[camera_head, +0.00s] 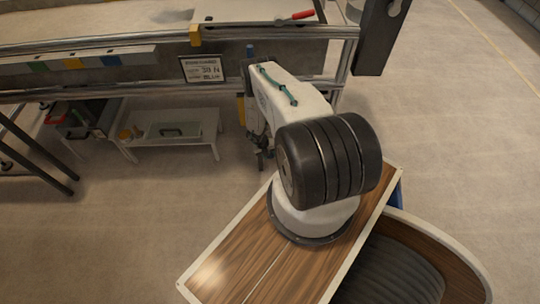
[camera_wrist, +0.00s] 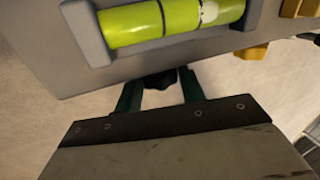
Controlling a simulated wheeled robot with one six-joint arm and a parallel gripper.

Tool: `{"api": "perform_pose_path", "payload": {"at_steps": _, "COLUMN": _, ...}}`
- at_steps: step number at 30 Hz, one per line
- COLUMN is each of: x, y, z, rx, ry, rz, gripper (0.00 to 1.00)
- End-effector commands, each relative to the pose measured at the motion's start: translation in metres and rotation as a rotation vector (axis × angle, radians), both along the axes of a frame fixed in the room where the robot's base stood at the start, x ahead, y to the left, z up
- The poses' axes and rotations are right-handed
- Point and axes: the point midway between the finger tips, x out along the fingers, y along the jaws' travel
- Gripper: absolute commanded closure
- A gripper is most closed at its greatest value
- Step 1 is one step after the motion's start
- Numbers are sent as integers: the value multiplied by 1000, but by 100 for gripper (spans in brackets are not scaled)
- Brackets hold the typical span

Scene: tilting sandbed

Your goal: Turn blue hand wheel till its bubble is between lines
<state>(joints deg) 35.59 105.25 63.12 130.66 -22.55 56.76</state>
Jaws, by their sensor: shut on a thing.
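A yellow-green bubble vial (camera_wrist: 175,20) sits in a grey holder at the top of the wrist view. A pale bubble (camera_wrist: 208,11) shows in its right part, to the right of a dark line near the middle; I cannot tell whether a second line lies at the bubble. My gripper (camera_wrist: 160,82) has its two dark green fingers shut around a dark, nearly black knob (camera_wrist: 159,81) below the vial. No blue rim of a hand wheel shows there; most of the held part is hidden. In the head view my arm covers much of the gripper beside the bed's frame.
A metal-framed bed with a rail (camera_head: 130,86) runs across the back. A sign (camera_head: 201,68) hangs on its front. A low white bench (camera_head: 170,137) with a green-grey case stands below, left of my arm. The floor (camera_head: 450,140) to the right is clear.

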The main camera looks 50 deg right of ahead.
Motion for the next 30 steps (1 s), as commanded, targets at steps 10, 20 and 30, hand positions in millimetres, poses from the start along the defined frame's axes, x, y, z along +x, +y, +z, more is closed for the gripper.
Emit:
{"api": "perform_pose_path", "payload": {"at_steps": 10, "x": 4, "y": 4, "z": -3, "rx": -157, "ry": 181, "rz": 3, "gripper": 83}}
{"api": "perform_pose_path", "payload": {"at_steps": 20, "x": 5, "y": 6, "z": -4, "rx": -244, "ry": 285, "rz": 3, "gripper": 83}}
{"api": "perform_pose_path", "payload": {"at_steps": 30, "x": 5, "y": 6, "z": -3, "rx": -259, "ry": 304, "rz": 3, "gripper": 83}}
